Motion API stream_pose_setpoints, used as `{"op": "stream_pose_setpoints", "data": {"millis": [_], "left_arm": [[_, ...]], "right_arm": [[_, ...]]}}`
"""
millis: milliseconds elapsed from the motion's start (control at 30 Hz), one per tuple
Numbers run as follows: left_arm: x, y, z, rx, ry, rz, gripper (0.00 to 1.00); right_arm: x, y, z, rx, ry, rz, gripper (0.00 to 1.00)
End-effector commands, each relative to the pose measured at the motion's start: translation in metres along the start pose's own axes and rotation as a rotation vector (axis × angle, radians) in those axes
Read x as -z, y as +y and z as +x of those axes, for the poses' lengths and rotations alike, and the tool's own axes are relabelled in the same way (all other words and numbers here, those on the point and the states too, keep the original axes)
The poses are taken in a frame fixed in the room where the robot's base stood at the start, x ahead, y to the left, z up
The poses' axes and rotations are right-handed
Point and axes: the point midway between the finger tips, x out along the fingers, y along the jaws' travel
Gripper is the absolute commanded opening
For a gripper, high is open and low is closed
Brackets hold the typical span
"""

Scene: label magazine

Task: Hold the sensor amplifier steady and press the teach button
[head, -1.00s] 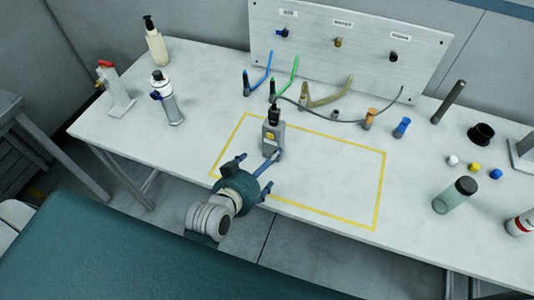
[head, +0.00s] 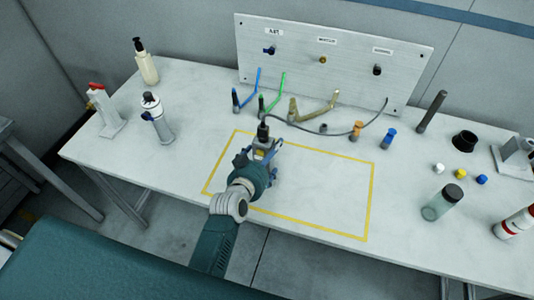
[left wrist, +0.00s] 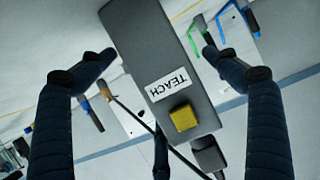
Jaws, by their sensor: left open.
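The sensor amplifier (head: 265,144) is a grey upright box with a black cable connector on top, standing inside the yellow outline on the bench. In the left wrist view its face (left wrist: 150,45) fills the middle, with a white TEACH label and the yellow teach button (left wrist: 183,118). My left gripper (head: 262,158) is open at the amplifier, partly hiding its lower part. In the left wrist view its dark fingers lie on both sides of the box. A gap shows beside the box; I cannot tell whether any finger touches it. My right gripper is not in view.
A dark cable (head: 345,134) runs from the amplifier toward the back panel (head: 330,75). Coloured hand tools and orange and blue pieces stand behind. Bottles (head: 443,202) and small coloured caps are at the right. The right part of the yellow outline (head: 369,200) is clear.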

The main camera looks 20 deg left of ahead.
Motion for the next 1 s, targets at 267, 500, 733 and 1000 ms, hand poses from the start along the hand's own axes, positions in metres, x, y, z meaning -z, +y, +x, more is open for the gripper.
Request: {"op": "stream_pose_setpoints", "data": {"millis": [267, 500, 733, 1000], "left_arm": [[0.0004, 0.0, 0.0016, 0.0, 0.001, 0.0, 0.89], [0.0003, 0.0001, 0.0014, 0.0, 0.001, 0.0, 0.43], [0.0002, 0.0001, 0.0014, 0.0, 0.0, 0.0, 0.31], [0.0001, 0.0002, 0.0014, 0.0, 0.0, 0.0, 0.31]], "right_arm": [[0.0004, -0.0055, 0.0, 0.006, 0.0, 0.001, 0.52], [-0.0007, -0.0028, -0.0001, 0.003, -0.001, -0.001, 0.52], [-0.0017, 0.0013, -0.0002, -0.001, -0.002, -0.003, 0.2], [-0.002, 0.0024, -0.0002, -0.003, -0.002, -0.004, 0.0]]}}
